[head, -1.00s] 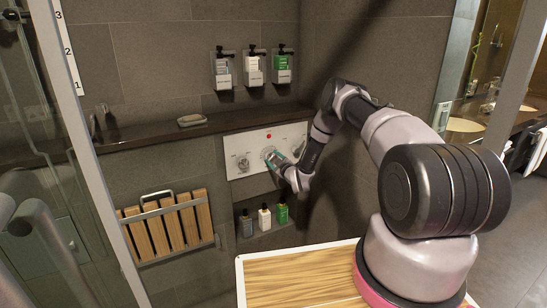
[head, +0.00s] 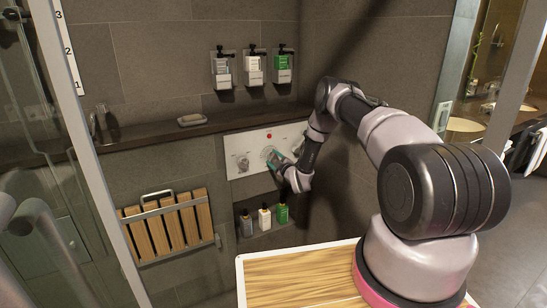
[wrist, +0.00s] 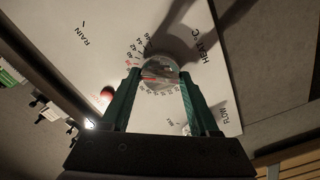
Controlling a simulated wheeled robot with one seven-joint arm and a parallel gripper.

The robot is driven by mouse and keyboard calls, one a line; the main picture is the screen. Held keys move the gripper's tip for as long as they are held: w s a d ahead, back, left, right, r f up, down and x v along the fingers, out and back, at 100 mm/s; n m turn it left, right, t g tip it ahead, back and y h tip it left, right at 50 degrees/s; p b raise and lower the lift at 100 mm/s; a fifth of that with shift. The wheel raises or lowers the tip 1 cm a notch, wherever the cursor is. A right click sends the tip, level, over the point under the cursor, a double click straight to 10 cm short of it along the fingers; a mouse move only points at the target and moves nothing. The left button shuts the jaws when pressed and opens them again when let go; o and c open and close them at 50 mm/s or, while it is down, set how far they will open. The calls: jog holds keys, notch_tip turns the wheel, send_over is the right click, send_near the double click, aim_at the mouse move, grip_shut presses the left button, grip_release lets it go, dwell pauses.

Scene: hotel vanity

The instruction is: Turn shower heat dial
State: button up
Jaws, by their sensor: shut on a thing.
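The heat dial (wrist: 160,72) is a round, shiny metal knob with a red mark, ringed by printed numbers. The label "HEAT °C" is printed beside it on the white control panel (wrist: 215,75). My gripper (wrist: 160,76) has its two green fingers on opposite sides of the dial, shut on it. In the head view the white panel (head: 234,142) is set in the wall below the shelf. There my gripper (head: 272,155) is at the panel's middle and hides much of the dial.
Another knob (head: 243,163) sits at the panel's left, and a red button (head: 269,136) is above the dial. Several bottles (head: 264,217) stand in a niche below. A dark ledge (head: 150,135) runs above the panel. A folded wooden seat (head: 168,225) hangs at the lower left.

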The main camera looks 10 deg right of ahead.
jog(key=o, duration=1.4)
jog(key=shift+d+r, duration=0.1)
jog(key=shift+d, duration=0.05)
jog(key=shift+c, duration=0.2)
jog(key=v, duration=1.1)
jog(key=shift+w+r, duration=0.1)
jog(key=shift+r, duration=0.05)
